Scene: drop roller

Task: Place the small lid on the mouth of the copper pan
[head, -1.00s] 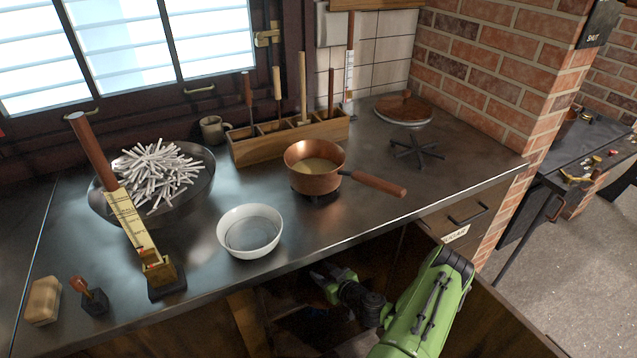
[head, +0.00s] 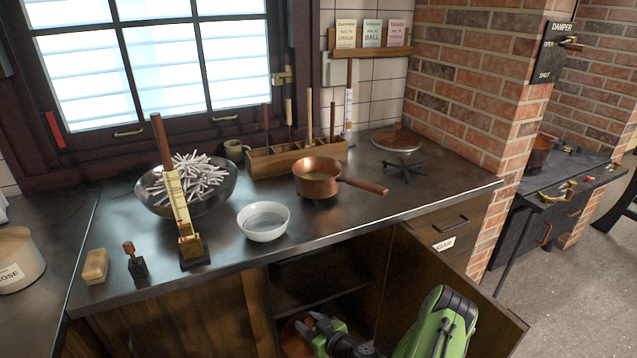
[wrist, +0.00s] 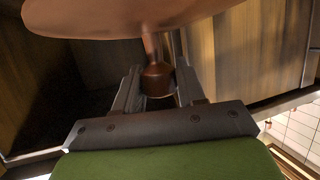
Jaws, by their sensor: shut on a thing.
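The copper pan (head: 317,184) stands upright on the counter, its mouth uncovered and its handle pointing right. My gripper (head: 313,326) is low inside the open cabinet below the counter, beneath and in front of the pan. In the wrist view my gripper (wrist: 157,75) is shut on the knob (wrist: 157,82) of the small copper lid (wrist: 95,17). The lid's disc lies beyond the fingertips, cut off by the top edge. In the head view only a reddish part of the small lid (head: 294,336) shows beside the fingers.
A larger lid (head: 398,141) lies at the back right behind a black trivet (head: 405,170). A white bowl (head: 264,224) stands near the counter's front edge (head: 330,239). An open cabinet door (head: 470,292) is right of my arm. A wooden rack (head: 290,159) stands behind the pan.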

